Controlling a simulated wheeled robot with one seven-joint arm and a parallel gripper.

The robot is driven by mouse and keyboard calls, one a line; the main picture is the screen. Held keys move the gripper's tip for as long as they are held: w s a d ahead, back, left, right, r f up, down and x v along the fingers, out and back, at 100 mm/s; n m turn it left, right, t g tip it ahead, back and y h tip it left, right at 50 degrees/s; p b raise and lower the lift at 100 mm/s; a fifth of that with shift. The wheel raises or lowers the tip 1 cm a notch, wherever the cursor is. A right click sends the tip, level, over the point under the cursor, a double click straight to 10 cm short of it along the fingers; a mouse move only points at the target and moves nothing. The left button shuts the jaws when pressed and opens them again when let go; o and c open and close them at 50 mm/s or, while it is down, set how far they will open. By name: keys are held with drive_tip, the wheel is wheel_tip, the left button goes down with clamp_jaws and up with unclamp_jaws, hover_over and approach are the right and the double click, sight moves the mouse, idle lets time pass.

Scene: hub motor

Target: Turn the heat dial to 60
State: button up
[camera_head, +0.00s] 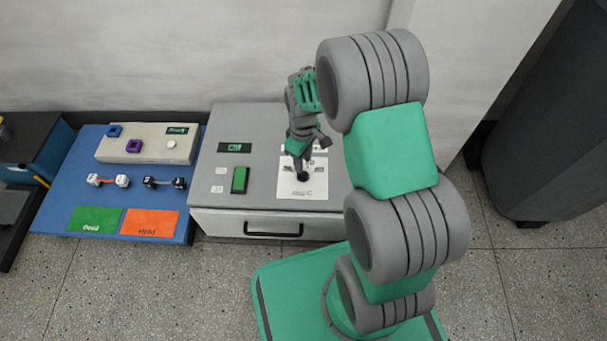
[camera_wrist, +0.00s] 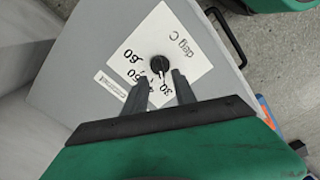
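The heat dial is a small black knob (camera_wrist: 160,65) on a white card (camera_wrist: 188,48) marked "deg C". In the wrist view the card's numbers appear upside down, with 30, 50 and 60 legible. The card also shows in the head view (camera_head: 303,192), with the dark knob (camera_head: 303,176) near its middle. My gripper (camera_wrist: 157,76) is open, its two dark fingers apart, with the knob just beyond and between the tips. I cannot tell whether they touch it. The dial's exact setting is too small to read. In the head view my gripper (camera_head: 301,160) is above the card.
The grey box (camera_head: 225,180) bears a small display (camera_head: 235,148), a green switch (camera_head: 239,180) and a front handle (camera_head: 273,232). At left, a blue mat (camera_head: 65,190) holds a beige panel (camera_head: 160,140), connectors, a green card (camera_head: 95,219) and an orange card (camera_head: 149,222). A wall stands behind.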

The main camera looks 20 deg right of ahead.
sight(303, 175)
wheel_tip(303, 175, down, 6)
drive_tip(key=shift+r+b, duration=0.2)
drive_tip(key=shift+b, duration=0.85)
drive_tip(key=shift+c, duration=0.4)
clamp_jaws()
